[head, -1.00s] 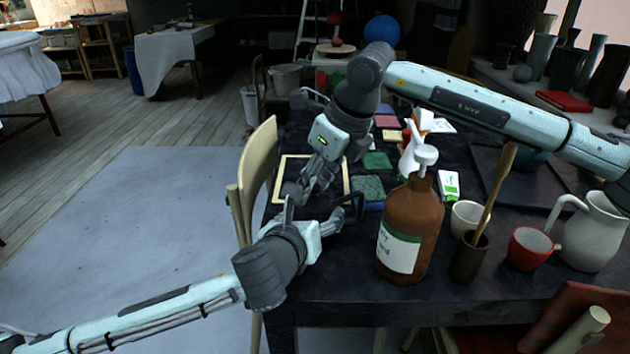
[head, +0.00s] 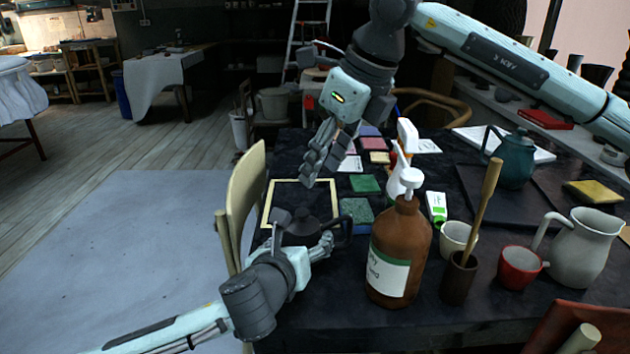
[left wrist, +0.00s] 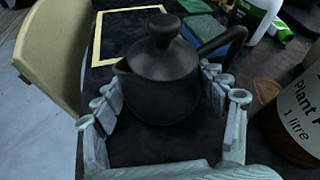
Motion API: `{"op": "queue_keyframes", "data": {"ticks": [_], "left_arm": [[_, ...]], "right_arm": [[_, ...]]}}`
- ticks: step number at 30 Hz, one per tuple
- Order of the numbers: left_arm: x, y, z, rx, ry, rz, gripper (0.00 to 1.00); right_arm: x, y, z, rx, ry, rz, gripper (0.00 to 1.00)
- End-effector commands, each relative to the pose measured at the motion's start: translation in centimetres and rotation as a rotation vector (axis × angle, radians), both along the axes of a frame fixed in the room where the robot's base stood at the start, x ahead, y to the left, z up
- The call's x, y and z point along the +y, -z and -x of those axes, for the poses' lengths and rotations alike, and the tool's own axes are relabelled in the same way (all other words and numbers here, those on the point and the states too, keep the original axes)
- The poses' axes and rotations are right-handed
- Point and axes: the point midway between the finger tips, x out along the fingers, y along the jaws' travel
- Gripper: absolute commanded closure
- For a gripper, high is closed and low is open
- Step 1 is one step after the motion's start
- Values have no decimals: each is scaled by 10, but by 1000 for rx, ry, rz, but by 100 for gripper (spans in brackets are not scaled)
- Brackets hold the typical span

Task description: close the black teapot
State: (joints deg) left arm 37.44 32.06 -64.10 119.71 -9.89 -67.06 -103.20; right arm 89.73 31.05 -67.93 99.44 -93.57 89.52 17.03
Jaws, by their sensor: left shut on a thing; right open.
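The black teapot (head: 299,233) stands upright at the table's near left, partly hidden by my left gripper in the head view. In the left wrist view the teapot (left wrist: 163,98) shows whole, with its handle at upper right. Its round-knobbed lid (left wrist: 162,58) sits on top, level and covering the mouth, with no gap that I can see. My left gripper (head: 304,246) is shut on the teapot's body, with fingers on both sides. My right gripper (head: 322,162) is open and empty above and behind the teapot, apart from the lid.
A brown pump bottle (head: 400,250) stands close right of the teapot, with a white spray bottle (head: 405,160) behind it. A cream chair (head: 246,195) stands close left. A yellow-edged frame (head: 268,200) lies behind. Cups and a jug (head: 583,250) fill the right.

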Motion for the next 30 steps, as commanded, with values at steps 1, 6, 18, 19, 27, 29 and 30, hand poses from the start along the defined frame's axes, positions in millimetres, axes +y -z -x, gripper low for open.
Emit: {"op": "queue_keyframes", "data": {"ticks": [1,6,18,19,27,29,30], "left_arm": [[0,0,0,0,0,0,80],[0,0,0,1,0,0,80],[0,0,0,0,0,0,4],[0,0,0,0,0,0,4],[0,0,1,0,0,0,4],[0,-1,3,0,1,0,4],[1,-2,6,0,1,0,4]], "right_arm": [[-1,-4,1,-1,0,0,56],[-3,-8,3,0,-1,0,56],[-2,-7,2,0,0,0,56],[-2,-7,2,0,0,0,56],[-2,-7,2,0,0,0,56],[-2,-7,2,0,0,0,56],[-2,-7,2,0,0,0,56]]}}
